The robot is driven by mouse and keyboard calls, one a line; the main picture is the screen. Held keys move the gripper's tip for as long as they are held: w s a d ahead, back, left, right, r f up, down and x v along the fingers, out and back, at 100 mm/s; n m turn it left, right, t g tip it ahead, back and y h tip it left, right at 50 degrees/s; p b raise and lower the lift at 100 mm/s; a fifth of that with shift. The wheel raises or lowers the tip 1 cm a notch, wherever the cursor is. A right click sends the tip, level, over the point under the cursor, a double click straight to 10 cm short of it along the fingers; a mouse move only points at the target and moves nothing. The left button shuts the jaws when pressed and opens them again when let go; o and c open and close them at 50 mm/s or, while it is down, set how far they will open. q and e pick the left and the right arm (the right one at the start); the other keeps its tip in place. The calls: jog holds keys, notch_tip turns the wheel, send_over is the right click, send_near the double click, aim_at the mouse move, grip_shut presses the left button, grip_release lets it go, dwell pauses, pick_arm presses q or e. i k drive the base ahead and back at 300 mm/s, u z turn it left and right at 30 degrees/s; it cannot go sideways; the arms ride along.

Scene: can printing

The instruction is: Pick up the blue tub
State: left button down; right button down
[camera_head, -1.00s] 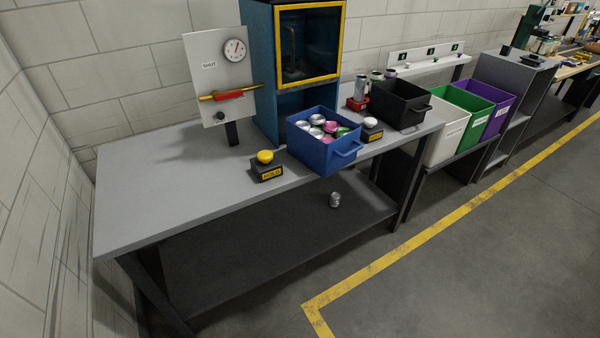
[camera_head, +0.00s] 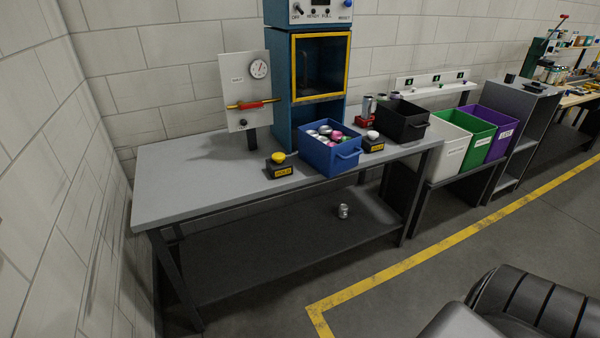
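The blue tub (camera_head: 322,156) stands upright near the front edge of the grey workbench, below and in front of the blue cabinet with the yellow-framed window. It holds several cans in silver, pink and green. A handle shows on its right-facing side (camera_head: 349,154). Part of my own body, dark and ribbed, shows at the lower right. Neither gripper is in view.
The workbench (camera_head: 190,190) is clear on its left. Black button boxes stand left (camera_head: 280,168) and right (camera_head: 374,143) of the tub. A black bin (camera_head: 402,122) stands further right. A loose can (camera_head: 343,211) is on the lower shelf. White, green and purple bins stand beyond.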

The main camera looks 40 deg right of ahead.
aim_at(332, 148)
jog(key=z, duration=0.45)
jog(key=i, duration=1.15)
jog(key=u, duration=0.1)
